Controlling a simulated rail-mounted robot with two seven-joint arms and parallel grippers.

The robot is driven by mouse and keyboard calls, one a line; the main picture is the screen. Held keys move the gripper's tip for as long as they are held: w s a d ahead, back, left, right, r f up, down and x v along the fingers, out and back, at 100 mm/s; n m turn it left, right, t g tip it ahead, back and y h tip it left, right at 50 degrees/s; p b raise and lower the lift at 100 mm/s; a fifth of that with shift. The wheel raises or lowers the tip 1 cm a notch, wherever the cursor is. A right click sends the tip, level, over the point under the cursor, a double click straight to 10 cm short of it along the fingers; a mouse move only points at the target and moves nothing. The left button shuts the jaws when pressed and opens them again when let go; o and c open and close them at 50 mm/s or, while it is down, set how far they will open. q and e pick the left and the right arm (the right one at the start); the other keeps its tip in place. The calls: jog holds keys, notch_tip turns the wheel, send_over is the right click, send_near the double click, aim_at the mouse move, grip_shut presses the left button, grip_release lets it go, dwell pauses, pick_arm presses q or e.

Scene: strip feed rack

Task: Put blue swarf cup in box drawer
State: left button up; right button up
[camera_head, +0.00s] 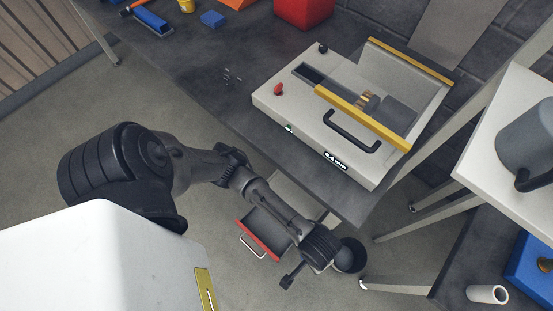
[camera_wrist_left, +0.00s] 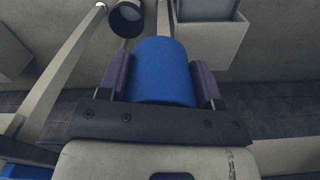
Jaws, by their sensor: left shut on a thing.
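The blue swarf cup (camera_wrist_left: 163,62) is between the two purple-grey fingers of my left gripper (camera_wrist_left: 161,80) in the left wrist view. The gripper is shut on it. In the head view my left arm reaches down past the bench's front edge; its gripper and the cup cannot be made out clearly there. A drawer with a red front (camera_head: 257,237) and a pale handle stands open below the bench, to the left of my left wrist. Its visible inside is grey and looks empty. My right gripper is not in view.
The dark bench (camera_head: 215,85) carries a pale feed machine (camera_head: 310,125) with yellow bars and a black handle. A red box (camera_head: 304,10) and small blue items lie at the back. A white shelf with a grey mug (camera_head: 527,135) stands at the right. Open floor lies left.

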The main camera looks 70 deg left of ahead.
pick_arm(q)
notch_tip(320, 180, down, 28)
jog(key=a+b, duration=0.2)
jog(key=b, duration=0.8)
jog(key=a+f+m+b, duration=0.2)
jog(key=a+f+m, duration=0.4)
jog(key=f, duration=0.1)
jog(key=a+f+m+b, duration=0.3)
jog(key=a+f+m, duration=0.4)
jog(key=s+a+f+m+b, duration=0.1)
jog(key=a+f+m+b, duration=0.2)
jog(key=a+f+m, duration=0.3)
jog(key=shift+a+f+m, duration=0.4)
jog(key=shift+a+f, duration=0.15)
jog(key=shift+f, duration=0.35)
jog(key=shift+s+a+f+b, duration=0.15)
jog(key=shift+a+f+b, duration=0.2)
jog(key=shift+a, duration=0.25)
notch_tip(320, 180, down, 4)
jog(key=b, duration=0.3)
jog(key=shift+b, duration=0.3)
jog(key=shift+r, duration=0.1)
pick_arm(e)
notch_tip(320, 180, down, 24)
